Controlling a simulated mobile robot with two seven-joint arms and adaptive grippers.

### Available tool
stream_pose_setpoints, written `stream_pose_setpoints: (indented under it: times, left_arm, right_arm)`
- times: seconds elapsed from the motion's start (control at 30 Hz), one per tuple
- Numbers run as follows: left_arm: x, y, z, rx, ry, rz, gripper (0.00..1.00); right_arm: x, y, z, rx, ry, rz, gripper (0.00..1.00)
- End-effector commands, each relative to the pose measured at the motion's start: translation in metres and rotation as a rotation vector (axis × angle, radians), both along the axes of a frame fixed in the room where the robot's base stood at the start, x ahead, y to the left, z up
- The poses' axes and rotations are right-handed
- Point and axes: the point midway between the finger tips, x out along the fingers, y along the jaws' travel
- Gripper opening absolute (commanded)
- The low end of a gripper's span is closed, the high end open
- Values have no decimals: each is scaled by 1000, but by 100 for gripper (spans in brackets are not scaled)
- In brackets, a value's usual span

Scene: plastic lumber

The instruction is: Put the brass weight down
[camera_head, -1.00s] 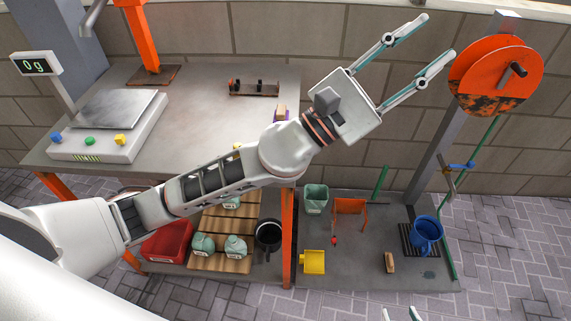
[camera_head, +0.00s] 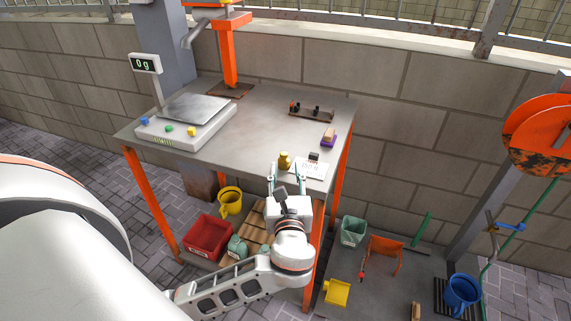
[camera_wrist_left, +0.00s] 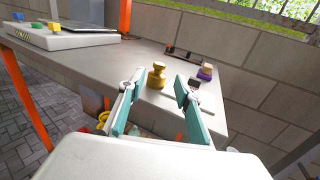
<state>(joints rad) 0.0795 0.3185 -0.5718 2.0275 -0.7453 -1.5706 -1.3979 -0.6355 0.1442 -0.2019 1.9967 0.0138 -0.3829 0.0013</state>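The brass weight (camera_head: 285,160) stands upright on the grey table top (camera_head: 240,130), near its front right edge. In the left wrist view the brass weight (camera_wrist_left: 156,76) shows between and beyond my two fingertips. My left gripper (camera_head: 287,172) is open and empty at the table's front edge, its fingers pointing at the weight on either side, apart from it. It also shows open in the left wrist view (camera_wrist_left: 160,90). My right gripper is not in view.
A scale (camera_head: 188,124) reading 0 g stands at the table's left. A white card (camera_head: 312,169) with a small dark block lies right of the weight, and a purple-and-yellow item (camera_head: 328,136) behind it. A rack (camera_head: 311,112) lies farther back. Bins and cups stand below.

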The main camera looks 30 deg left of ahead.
Motion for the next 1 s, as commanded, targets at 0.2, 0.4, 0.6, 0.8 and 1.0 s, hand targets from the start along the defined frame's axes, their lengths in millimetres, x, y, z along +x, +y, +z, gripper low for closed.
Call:
stream_pose_setpoints:
  times: [0.2, 0.4, 0.6, 0.8, 1.0]
  left_arm:
    - [18, 14, 3, 2, -1, -2, 34]
    - [39, 33, 7, 3, 0, -2, 34]
    - [49, 40, 7, 2, 1, -3, 34]
    - [49, 40, 7, 1, 1, -3, 29]
    - [49, 40, 7, 1, 1, -4, 0]
  right_arm:
    - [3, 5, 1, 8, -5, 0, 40]
    - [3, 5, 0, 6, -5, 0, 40]
    - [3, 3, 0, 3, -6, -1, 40]
    - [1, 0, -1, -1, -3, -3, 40]
    - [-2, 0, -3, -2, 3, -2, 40]
